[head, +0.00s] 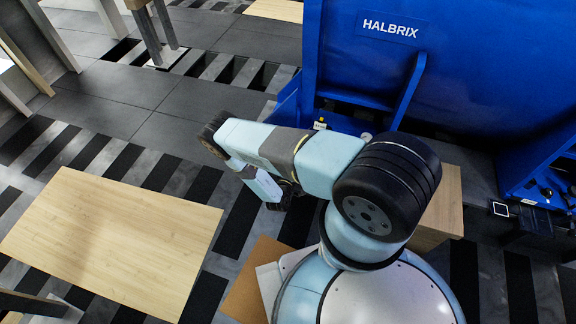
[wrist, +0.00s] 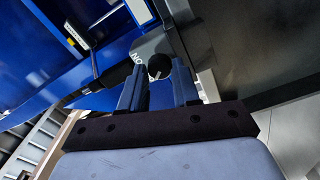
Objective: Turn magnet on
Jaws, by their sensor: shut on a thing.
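In the wrist view, a round black knob (wrist: 158,67) sits on a dark grey housing (wrist: 149,45) with white lettering that looks like "ON", seen turned around. My gripper (wrist: 158,72) has its two blue fingers on either side of the knob, shut on it near the fingertips. In the head view my own arm covers the knob, and my fingers cannot be made out clearly. The housing is at the blue machine (head: 455,60), which carries a "HALBRIX" label (head: 390,27).
A pale wooden tabletop (head: 110,235) is at the lower left of the head view. A wooden block (head: 438,205) stands right of my arm. The dark floor (head: 120,95) with striped gratings is open at the upper left. A white-and-yellow label (wrist: 75,37) is on the machine.

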